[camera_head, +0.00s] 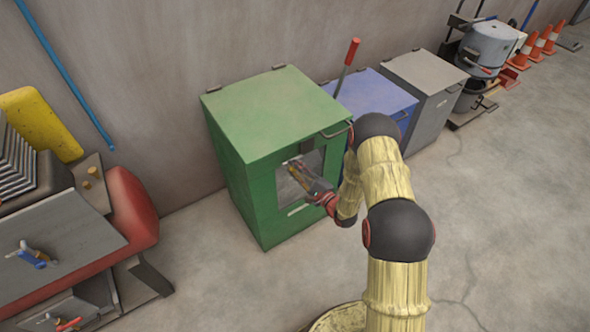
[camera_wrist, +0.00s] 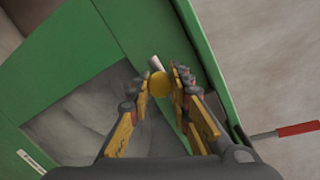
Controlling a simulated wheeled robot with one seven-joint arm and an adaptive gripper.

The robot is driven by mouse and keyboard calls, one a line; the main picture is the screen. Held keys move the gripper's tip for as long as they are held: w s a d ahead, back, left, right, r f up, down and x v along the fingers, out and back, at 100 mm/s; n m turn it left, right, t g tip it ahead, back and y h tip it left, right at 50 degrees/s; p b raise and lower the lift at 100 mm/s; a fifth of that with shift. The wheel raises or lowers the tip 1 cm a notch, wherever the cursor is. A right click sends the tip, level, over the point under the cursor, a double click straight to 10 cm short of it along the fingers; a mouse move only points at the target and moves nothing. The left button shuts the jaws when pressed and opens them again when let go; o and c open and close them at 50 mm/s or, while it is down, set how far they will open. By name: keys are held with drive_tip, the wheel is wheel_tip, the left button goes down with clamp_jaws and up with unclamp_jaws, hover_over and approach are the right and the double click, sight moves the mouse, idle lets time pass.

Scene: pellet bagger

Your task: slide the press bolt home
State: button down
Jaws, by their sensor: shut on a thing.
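The press is a green box (camera_head: 262,115) standing against the wall, with a window in its front face. The bolt shows in the wrist view as a yellow round knob (camera_wrist: 159,84) with a short pale rod (camera_wrist: 154,62) beyond it, at the green frame beside the window. My gripper (camera_wrist: 160,88) is shut on the yellow knob, one finger on each side. In the head view my gripper (camera_head: 292,168) is at the upper part of the window, and the knob is hard to make out there. The far end of the bolt is not clear.
A red-handled lever (camera_head: 349,58) sticks up at the green box's right side. A blue box (camera_head: 375,95) and a grey box (camera_head: 425,80) stand to the right. A red and grey machine (camera_head: 130,205) is at the left. The floor in front is open.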

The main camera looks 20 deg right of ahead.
drive_tip(key=d, duration=0.1)
drive_tip(key=w+d, duration=0.1)
drive_tip(key=d, duration=0.2)
drive_tip(key=shift+w+d, duration=0.25)
drive_tip(key=shift+d, duration=0.15)
drive_tip(key=c, duration=1.6)
unclamp_jaws()
drive_tip(key=shift+c, duration=0.2)
drive_tip(key=v, duration=1.2)
